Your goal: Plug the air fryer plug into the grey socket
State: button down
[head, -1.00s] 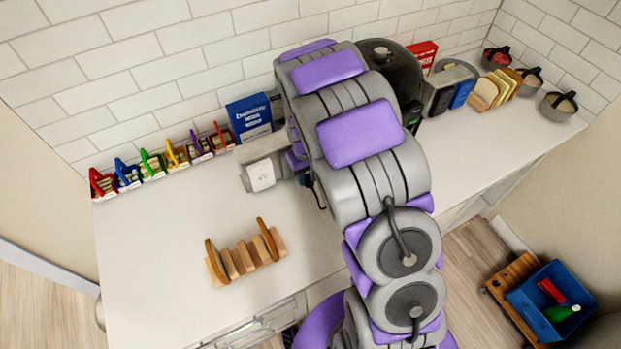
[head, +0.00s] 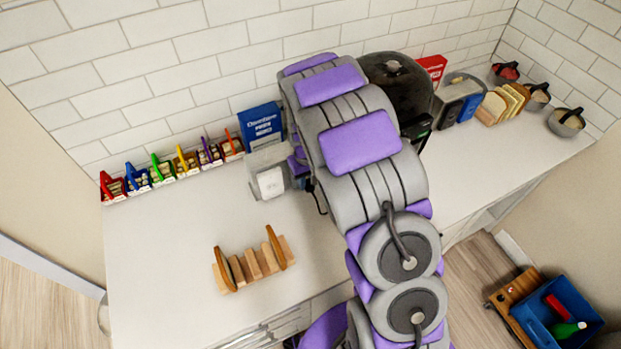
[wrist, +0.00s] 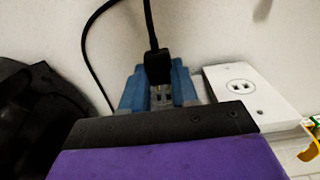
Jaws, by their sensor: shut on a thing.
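In the wrist view, my gripper (wrist: 158,88) has two blue fingers closed on the sides of the black air fryer plug (wrist: 157,66). The plug's cable rises from its top. Just below the plug, small slots show on a grey face between the fingers, apparently the grey socket (wrist: 163,97). I cannot tell whether the plug touches it. A white socket (wrist: 240,87) sits right beside it. In the head view, the white socket (head: 271,182) shows in front of a grey block (head: 268,158); my arm hides the gripper and plug.
The black air fryer (head: 398,84) stands behind my arm. A blue box (head: 260,125) stands at the wall behind the sockets. Coloured-handled holders (head: 162,168) line the wall at left. A wooden rack (head: 253,263) stands on the counter, with bare counter (head: 165,250) beside it.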

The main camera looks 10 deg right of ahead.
jog(key=shift+s+a, duration=0.1)
jog(key=shift+a, duration=0.45)
jog(key=shift+d, duration=0.1)
dwell(0.3)
jog(key=shift+d, duration=0.1)
jog(key=shift+d, duration=0.55)
jog(key=shift+a, duration=0.25)
jog(key=shift+w+d, duration=0.15)
jog(key=shift+w, duration=0.05)
jog(key=shift+w+a+r+p, duration=0.1)
jog(key=shift+w+a+p, duration=0.1)
jog(key=shift+w, duration=0.4)
jog(key=shift+w+a+p, duration=0.1)
jog(key=shift+w+p, duration=0.1)
jog(key=shift+w, duration=0.35)
jog(key=c, duration=0.8)
grip_release()
